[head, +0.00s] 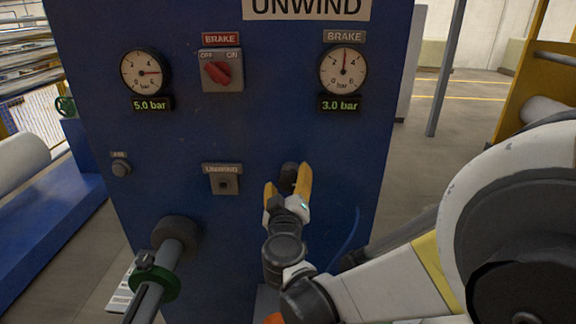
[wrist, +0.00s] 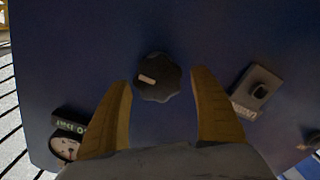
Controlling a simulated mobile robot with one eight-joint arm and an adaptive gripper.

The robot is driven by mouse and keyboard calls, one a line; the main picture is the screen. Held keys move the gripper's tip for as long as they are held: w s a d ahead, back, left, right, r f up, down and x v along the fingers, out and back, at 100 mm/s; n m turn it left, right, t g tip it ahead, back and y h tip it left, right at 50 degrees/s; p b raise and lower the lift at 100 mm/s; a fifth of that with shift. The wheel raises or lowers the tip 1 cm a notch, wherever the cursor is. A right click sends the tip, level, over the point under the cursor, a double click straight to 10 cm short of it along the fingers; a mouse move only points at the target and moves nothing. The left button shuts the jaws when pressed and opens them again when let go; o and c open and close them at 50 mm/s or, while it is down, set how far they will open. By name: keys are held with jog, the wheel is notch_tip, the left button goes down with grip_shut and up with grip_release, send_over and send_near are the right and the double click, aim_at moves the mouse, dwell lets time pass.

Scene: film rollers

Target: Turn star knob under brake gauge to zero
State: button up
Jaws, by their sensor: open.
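The dark star knob (head: 289,170) is on the blue panel below the right-hand brake gauge (head: 343,71). The gauge's needle points near the top of its dial, and the green display (head: 340,104) under it reads 3.0 bar. In the wrist view the knob (wrist: 160,90) is a lobed black disc with a pale mark on its left part. My gripper (head: 287,178) is open, its two yellow fingers pointing at the panel. In the wrist view the fingertips (wrist: 163,76) stand to either side of the knob, with gaps between. I cannot tell how deep they reach.
An UNWIND socket plate (head: 224,179) sits left of the knob. Higher up are a red BRAKE switch (head: 219,72) and a second gauge (head: 146,72) reading 5.0 bar. A dark roller shaft (head: 172,248) juts out at lower left. The panel between is clear.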

jog(key=shift+w, duration=0.45)
jog(key=c, duration=1.2)
